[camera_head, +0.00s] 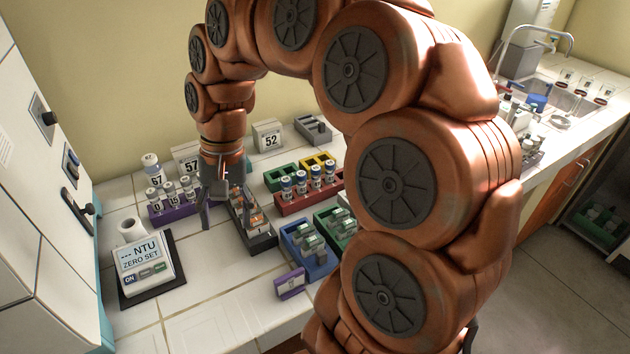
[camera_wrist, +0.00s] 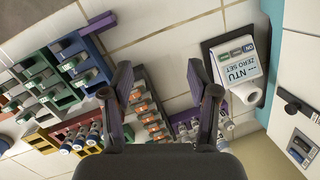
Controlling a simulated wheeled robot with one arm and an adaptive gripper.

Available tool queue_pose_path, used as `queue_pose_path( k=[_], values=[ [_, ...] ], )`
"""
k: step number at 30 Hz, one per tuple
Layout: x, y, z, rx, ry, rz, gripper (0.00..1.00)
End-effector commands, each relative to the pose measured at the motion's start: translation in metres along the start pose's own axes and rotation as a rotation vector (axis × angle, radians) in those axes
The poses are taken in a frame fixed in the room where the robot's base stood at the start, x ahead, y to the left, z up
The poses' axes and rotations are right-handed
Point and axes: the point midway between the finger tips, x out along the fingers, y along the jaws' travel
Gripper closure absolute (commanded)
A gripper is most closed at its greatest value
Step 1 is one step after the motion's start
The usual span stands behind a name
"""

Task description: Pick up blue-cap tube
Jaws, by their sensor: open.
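Several blue-cap tubes (camera_head: 301,183) stand upright in a red rack (camera_head: 308,203) on the tiled bench, right of my gripper. In the wrist view tubes with blue and white tops (camera_wrist: 79,142) show at the lower left. My gripper (camera_head: 220,200) points down, open, between the purple rack and a dark rack (camera_head: 262,241) with orange and white items. In the wrist view the open fingers (camera_wrist: 158,78) have nothing between them. I cannot tell its exact height over the bench.
A turbidity meter (camera_head: 142,262) sits at the front left beside a white cabinet. A blue rack (camera_head: 318,264) and green racks with grey-green blocks stand at the right. A small purple block (camera_head: 290,283) lies in front. Bare tiles lie between meter and racks.

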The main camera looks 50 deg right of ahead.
Motion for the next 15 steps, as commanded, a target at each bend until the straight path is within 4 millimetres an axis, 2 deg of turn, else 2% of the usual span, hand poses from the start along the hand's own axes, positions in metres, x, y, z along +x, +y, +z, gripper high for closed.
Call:
queue_pose_path(
  k=[1, 5, 8, 11, 15],
  values=[
    [-0.007, 0.001, -0.021, 0.068, 0.001, -0.027, 0.4],
    [-0.021, 0.013, -0.067, 0.258, -0.008, -0.084, 0.4],
    [-0.029, 0.031, -0.104, 0.416, -0.014, -0.13, 0.4],
    [-0.034, 0.056, -0.14, 0.584, -0.022, -0.17, 0.4],
    [-0.036, 0.104, -0.184, 0.832, -0.041, -0.219, 0.4]
  ],
)
